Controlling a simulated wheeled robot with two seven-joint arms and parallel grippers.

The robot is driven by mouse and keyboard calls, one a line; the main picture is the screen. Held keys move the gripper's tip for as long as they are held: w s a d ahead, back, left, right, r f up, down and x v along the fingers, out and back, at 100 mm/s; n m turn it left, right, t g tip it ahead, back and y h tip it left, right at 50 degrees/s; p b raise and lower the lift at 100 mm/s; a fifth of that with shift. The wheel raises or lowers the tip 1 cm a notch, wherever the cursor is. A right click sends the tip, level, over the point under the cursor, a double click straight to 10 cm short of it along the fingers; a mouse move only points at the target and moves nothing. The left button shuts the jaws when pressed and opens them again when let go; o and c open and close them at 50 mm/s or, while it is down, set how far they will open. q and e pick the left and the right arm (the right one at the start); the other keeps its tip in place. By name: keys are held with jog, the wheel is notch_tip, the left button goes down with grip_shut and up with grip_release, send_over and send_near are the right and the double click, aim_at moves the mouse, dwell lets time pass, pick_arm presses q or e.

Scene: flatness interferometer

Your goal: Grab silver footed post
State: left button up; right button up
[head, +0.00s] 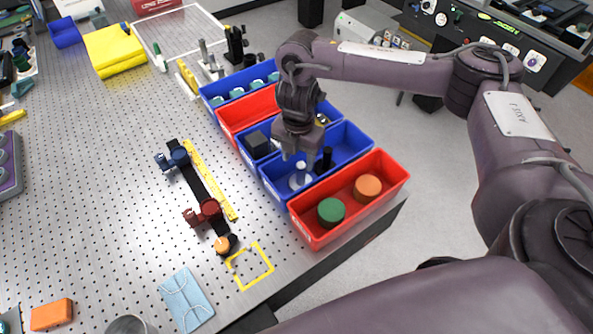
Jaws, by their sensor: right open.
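The silver footed post (300,179) stands in a blue bin (346,165), the one next to the red bin at the near end of the row. It shows a pale round foot and a short upright stem. My right gripper (299,158) is open and points down just above the post. Its fingertips are close to the top of the stem. I cannot tell whether they touch it or stand around it. A black post (325,160) stands in the same bin, right of the silver one. My left gripper is not in view.
The near red bin (384,169) holds a green disc (331,211) and an orange disc (367,188). More bins run toward the back, one with a dark block (257,143). A black rail (192,178) with mounts lies left on the perforated table (110,190).

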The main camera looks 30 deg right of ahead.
aim_at(301, 173)
jog(key=shift+s+f, duration=0.5)
jog(key=shift+f, duration=0.25)
jog(key=f, duration=0.3)
jog(key=f+b, duration=0.1)
jog(key=f, duration=0.1)
jog(key=shift+w+d, duration=0.15)
jog(key=shift+d, duration=0.15)
grip_shut()
